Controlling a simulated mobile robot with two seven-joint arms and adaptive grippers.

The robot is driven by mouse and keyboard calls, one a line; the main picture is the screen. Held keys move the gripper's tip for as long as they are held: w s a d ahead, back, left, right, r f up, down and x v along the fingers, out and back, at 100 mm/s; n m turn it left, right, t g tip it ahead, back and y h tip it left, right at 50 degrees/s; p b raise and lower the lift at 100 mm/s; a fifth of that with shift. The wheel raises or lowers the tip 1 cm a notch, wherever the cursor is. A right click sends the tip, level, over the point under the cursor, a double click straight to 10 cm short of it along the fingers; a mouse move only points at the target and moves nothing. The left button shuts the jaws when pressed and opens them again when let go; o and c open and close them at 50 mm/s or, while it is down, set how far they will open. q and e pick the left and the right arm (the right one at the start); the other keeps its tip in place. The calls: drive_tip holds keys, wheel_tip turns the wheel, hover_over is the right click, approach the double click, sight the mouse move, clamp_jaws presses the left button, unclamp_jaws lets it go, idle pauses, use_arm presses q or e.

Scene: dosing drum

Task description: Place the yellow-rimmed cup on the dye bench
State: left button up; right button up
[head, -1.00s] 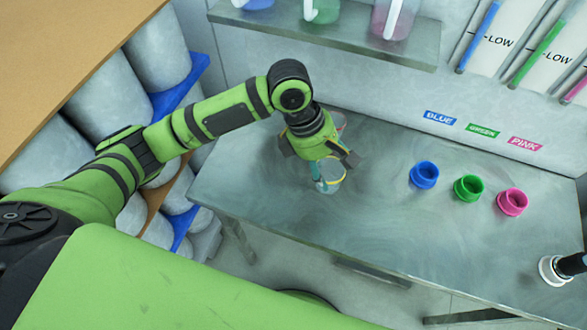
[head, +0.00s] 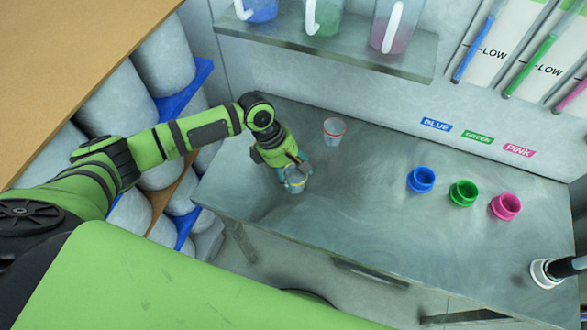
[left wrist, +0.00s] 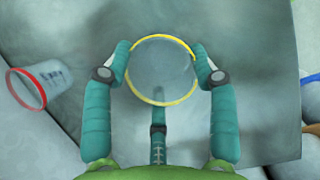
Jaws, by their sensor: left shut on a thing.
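The yellow-rimmed cup (head: 297,184) is a clear cup near the left end of the grey bench (head: 330,225). My left gripper (head: 296,176) is shut on it.
A red-rimmed cup (head: 334,131) stands on the bench behind the held cup. Blue (head: 421,180), green (head: 463,193) and pink (head: 506,207) pots stand to the right. A shelf (head: 340,52) with jugs hangs above. The bench middle is clear.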

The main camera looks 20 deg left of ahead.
use_arm(q)
drive_tip(key=o, duration=0.9)
drive_tip(key=shift+f, duration=0.1)
drive_tip(key=shift+c, duration=0.2)
drive_tip(key=b+v, duration=0.2)
drive_tip(key=v, duration=1)
drive_tip(key=shift+b, duration=0.35)
